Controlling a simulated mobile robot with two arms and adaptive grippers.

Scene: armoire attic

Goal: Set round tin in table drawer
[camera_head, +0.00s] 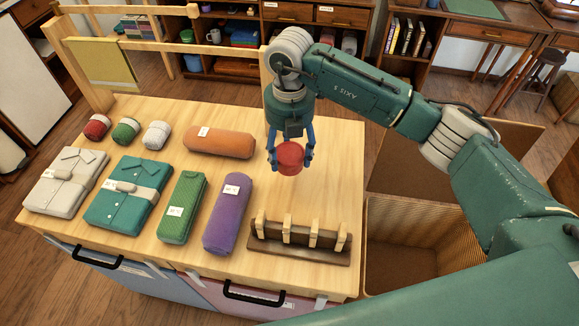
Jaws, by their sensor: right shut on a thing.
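A red round tin (290,157) is held between the blue fingers of my right gripper (290,158), above the back right part of the wooden table (335,190). The gripper points down and is shut on the tin. The table front has a blue drawer front (150,285) on the left and a pink drawer front (235,300) on the right, each with a black handle. Both look shut from this steep angle, and their lower parts are cut off. My left gripper is not in view.
Rolled socks (126,130), an orange roll (219,142), folded shirts (128,193), a green bundle (183,206) and a purple roll (227,212) cover the table's left and middle. A pegged wooden rack (300,253) stands front right. An open box (400,213) stands right of the table.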

